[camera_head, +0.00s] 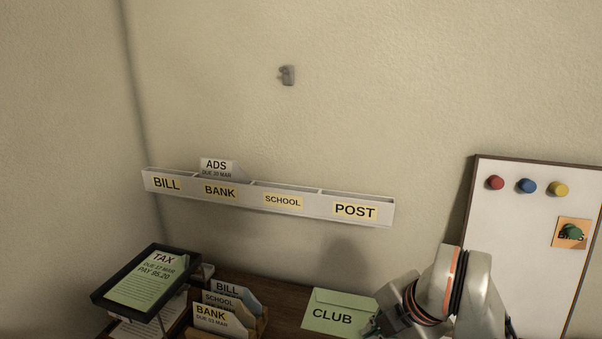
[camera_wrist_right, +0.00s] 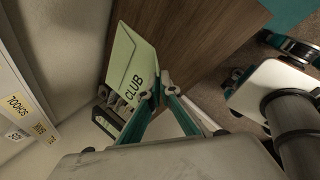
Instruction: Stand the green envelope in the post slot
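The green envelope (camera_head: 339,300), marked CLUB, shows at the bottom of the head view above the dark desk, its face toward the camera. My right gripper (camera_wrist_right: 158,91) has its fingertips close together on the envelope's near edge in the wrist view, where the envelope (camera_wrist_right: 131,62) extends away from them. It appears shut on that edge. The post slot (camera_head: 355,210) is the right-hand compartment of the white wall rack and holds nothing visible. My left gripper is not in view.
The rack's other labels are BILL, BANK and SCHOOL; an ADS card (camera_head: 216,167) stands behind BANK. A whiteboard (camera_head: 510,230) with magnets leans at right. A hook (camera_head: 287,75) is above.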

